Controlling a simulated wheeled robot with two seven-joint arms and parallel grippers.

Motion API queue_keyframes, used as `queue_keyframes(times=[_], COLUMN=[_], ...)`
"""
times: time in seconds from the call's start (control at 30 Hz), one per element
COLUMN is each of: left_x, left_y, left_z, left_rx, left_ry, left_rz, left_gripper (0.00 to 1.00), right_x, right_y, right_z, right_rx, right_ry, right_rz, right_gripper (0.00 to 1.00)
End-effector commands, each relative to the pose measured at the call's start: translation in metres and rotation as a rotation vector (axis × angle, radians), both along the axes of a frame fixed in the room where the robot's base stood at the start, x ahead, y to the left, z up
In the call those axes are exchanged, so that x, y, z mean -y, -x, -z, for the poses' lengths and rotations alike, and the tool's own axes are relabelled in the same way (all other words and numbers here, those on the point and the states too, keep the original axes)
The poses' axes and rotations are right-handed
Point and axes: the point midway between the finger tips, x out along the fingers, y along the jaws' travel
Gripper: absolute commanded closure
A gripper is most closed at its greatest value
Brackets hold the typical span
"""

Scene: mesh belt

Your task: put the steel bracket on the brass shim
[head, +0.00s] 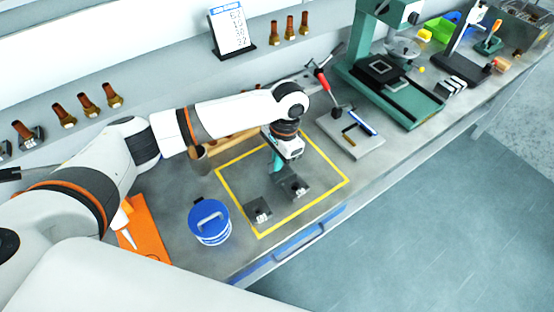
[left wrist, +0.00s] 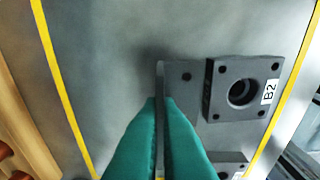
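I cannot tell if the bracket is clear of the bench. A small brass-coloured bar, possibly the brass shim (head: 349,138), lies on a grey plate to the right. My right gripper is not in view.
A second dark tagged part (head: 258,211) lies in the yellow outline (head: 346,181), at its near corner. A red-handled clamp (head: 322,82) rises behind the grey plate (head: 366,146). A green press (head: 405,100) stands farther right.

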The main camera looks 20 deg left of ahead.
Motion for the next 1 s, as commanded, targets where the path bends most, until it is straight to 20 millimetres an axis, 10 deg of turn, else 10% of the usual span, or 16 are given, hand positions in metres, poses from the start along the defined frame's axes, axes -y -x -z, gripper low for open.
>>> queue_keyframes(times=[0.43,0.6,1.0], left_x=[0.0,0.0,0.001], left_y=[0.0,0.0,-0.002], left_z=[0.01,0.01,-0.001], left_rx=[0.001,0.001,0.003], left_ry=[-0.001,0.0,0.001], left_rz=[-0.001,0.0,0.0], left_gripper=[1.0,0.75,0.75], right_x=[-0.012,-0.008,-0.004], right_y=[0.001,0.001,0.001], right_z=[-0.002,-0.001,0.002], right_rx=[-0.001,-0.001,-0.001], right_ry=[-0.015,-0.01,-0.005], right_rz=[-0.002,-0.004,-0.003], right_gripper=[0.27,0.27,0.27])
